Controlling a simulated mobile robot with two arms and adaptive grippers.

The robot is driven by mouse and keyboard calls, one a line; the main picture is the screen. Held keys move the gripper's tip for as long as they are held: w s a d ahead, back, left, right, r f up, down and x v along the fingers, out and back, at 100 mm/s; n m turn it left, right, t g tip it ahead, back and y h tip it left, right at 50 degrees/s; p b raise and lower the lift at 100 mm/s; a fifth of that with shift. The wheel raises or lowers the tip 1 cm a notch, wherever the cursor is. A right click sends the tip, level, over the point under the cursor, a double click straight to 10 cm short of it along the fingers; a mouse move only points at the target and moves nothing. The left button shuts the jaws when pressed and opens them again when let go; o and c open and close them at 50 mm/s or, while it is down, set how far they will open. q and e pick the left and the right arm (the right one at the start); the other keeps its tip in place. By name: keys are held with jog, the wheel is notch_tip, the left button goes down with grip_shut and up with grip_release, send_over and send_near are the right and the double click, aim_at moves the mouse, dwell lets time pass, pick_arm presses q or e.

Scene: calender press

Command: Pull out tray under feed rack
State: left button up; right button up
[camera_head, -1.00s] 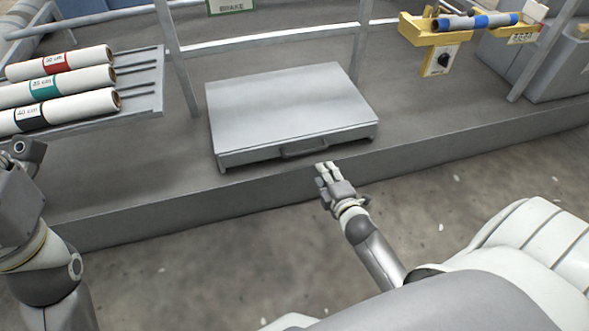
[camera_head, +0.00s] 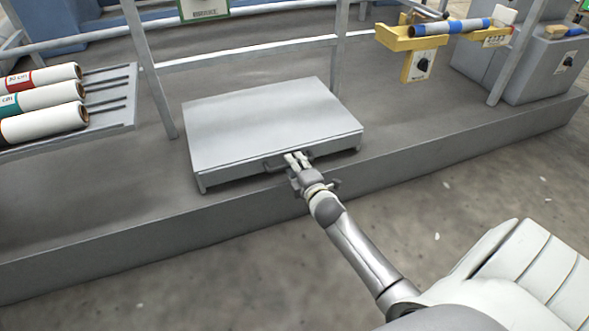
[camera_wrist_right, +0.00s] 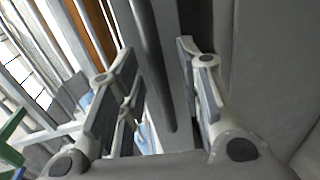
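The tray (camera_head: 270,118) is a low, flat grey metal box on the grey platform, with a dark bar handle (camera_head: 272,166) on its front face. My right gripper (camera_head: 297,158) is at the handle, fingers pointing toward the tray front and covering part of the handle. In the right wrist view the two fingers of my right gripper (camera_wrist_right: 157,55) are spread apart. The dark handle bar (camera_wrist_right: 152,70) runs between them, with gaps visible on both sides. The tray looks closed. My left gripper is not in view.
White rolls (camera_head: 45,97) with coloured bands lie on a slanted rack (camera_head: 112,112) at left. Grey rails and posts (camera_head: 245,54) stand behind the tray. A yellow bracket (camera_head: 408,42) holds a blue-banded roll at right.

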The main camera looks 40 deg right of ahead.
jog(key=shift+w+d+f, duration=0.1)
jog(key=shift+w+d, duration=0.05)
jog(key=shift+w, duration=0.4)
jog(key=shift+c, duration=0.4)
grip_shut()
